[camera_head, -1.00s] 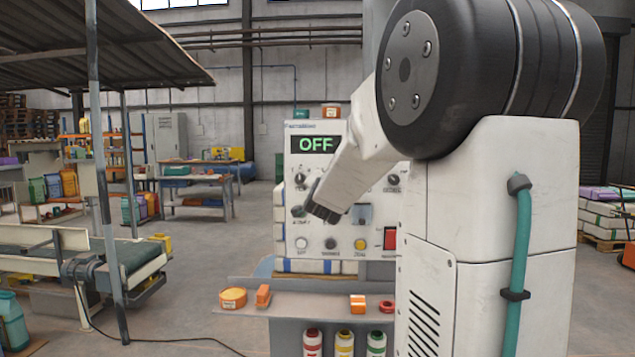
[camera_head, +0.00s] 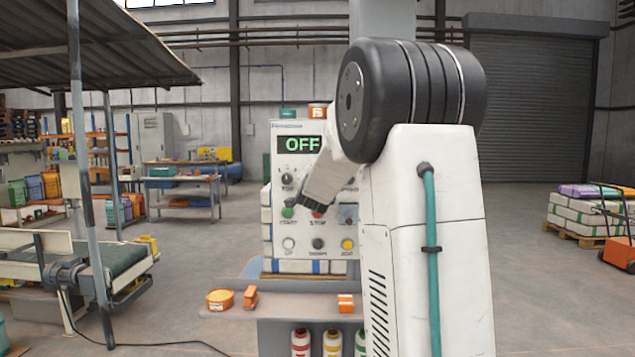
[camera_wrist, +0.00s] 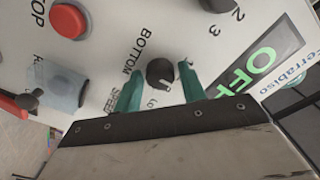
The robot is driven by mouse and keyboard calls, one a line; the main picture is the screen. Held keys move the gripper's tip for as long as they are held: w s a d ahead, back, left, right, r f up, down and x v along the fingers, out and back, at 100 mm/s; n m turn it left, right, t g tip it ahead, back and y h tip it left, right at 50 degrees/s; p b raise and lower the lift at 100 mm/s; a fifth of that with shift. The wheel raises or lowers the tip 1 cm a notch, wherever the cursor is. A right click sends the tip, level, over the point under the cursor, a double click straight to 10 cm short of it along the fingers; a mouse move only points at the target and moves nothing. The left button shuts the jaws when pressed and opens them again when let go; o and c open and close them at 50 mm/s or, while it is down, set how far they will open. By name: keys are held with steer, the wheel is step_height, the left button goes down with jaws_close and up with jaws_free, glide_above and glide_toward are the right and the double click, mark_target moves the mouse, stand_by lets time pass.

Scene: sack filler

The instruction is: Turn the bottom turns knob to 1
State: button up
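A dark round knob (camera_wrist: 160,72) with the label BOTTOM beside it shows in the wrist view on the light control panel (camera_wrist: 100,60). The number its pointer is at cannot be read. My gripper (camera_wrist: 158,80) is open, with one teal finger on each side of this knob. I cannot tell whether they touch it. In the head view my gripper (camera_head: 303,211) is in front of the panel (camera_head: 283,140), and my forearm hides part of it. The display (camera_head: 303,144) reads OFF.
Another knob (camera_wrist: 215,5) with numbers 2 and 3 nearby is at the wrist view's top edge. A red button (camera_wrist: 68,20) and a clear cover (camera_wrist: 60,85) are to the left. Below the panel, a shelf (camera_head: 270,312) holds orange items.

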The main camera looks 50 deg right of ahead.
steer(key=c, duration=0.5)
steer(key=shift+c, duration=0.2)
steer(key=shift+n, duration=0.4)
steer(key=shift+f+n, duration=0.15)
steer(key=shift+n, duration=3.95)
steer(key=o, duration=1)
